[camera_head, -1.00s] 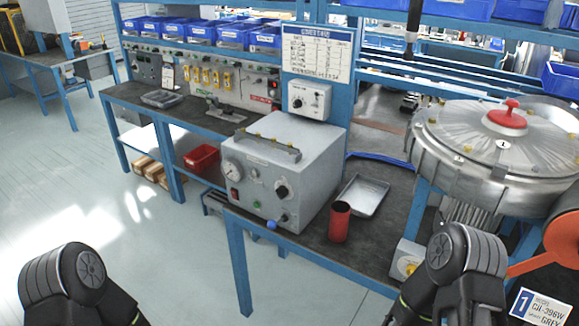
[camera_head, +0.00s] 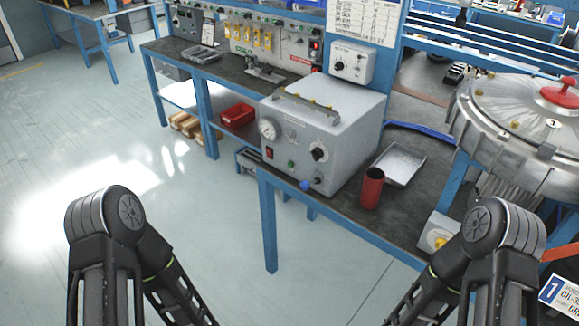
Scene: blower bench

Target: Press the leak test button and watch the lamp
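A grey test box (camera_head: 325,112) with a pressure gauge (camera_head: 268,130) stands on the dark bench (camera_head: 400,213). Its front has a red switch (camera_head: 269,153), a small green button (camera_head: 291,164), a black knob (camera_head: 319,154) and a blue-tipped fitting (camera_head: 305,185). A small box with a yellow button (camera_head: 440,241) sits at the bench's right front. I cannot read which one is the leak test button. A small red light (camera_head: 315,45) shows on the back panel; I cannot tell whether it is the test lamp. Both my arms show at the bottom, but neither gripper is in view.
A red cylinder (camera_head: 371,188) and a metal tray (camera_head: 401,164) stand right of the grey box. A large round metal housing (camera_head: 520,130) with a red knob fills the right. A red bin (camera_head: 237,115) sits on a lower shelf. The floor at left is clear.

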